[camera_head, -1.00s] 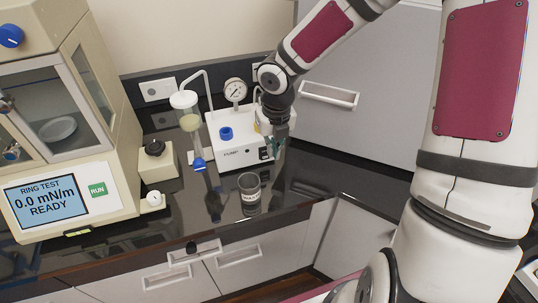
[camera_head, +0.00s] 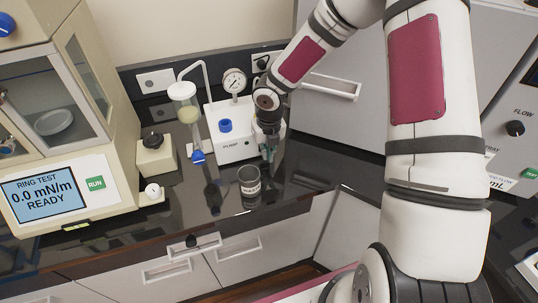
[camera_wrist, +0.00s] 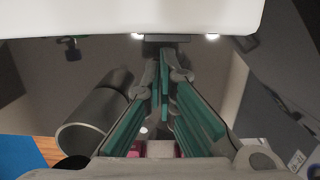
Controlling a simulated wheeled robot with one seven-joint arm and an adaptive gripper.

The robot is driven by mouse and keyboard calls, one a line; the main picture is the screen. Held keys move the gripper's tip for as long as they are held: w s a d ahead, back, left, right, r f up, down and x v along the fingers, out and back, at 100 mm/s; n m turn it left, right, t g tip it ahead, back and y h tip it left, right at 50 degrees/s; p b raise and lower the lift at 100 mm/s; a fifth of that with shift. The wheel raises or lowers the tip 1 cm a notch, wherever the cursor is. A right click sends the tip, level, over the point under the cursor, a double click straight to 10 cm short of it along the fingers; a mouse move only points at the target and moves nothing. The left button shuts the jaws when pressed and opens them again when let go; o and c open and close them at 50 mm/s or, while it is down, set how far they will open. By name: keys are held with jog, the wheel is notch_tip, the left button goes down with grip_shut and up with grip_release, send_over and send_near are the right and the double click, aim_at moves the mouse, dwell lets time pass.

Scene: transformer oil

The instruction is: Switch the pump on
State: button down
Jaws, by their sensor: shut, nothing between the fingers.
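The pump (camera_head: 228,152) is a white box labelled PUMP near the back of the dark bench, with a blue knob (camera_head: 225,126) on top and a round gauge (camera_head: 234,80) behind it. My gripper (camera_head: 268,157) points down in front of the right end of the pump's front face and hides that part, including the switch area. In the wrist view my gripper (camera_wrist: 165,58) has its teal fingers closed together with nothing between them. A white surface fills the top of that view close by the fingertips. I cannot tell whether the fingers touch the pump or its switch.
A grey cup (camera_head: 249,189) stands in front of the pump; it also shows in the wrist view (camera_wrist: 88,125). A glass column (camera_head: 187,112) with a blue tap stands left of the pump. The ring tester (camera_head: 75,165) reads READY. Bare bench lies right of the cup.

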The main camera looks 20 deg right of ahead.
jog(key=shift+w, duration=0.1)
jog(key=shift+w+f+b, duration=0.2)
jog(key=shift+w+b, duration=0.05)
jog(key=shift+b, duration=0.1)
jog(key=shift+w+f, duration=0.1)
jog(key=shift+f, duration=0.2)
jog(key=shift+r, duration=0.25)
jog(key=shift+r, duration=0.7)
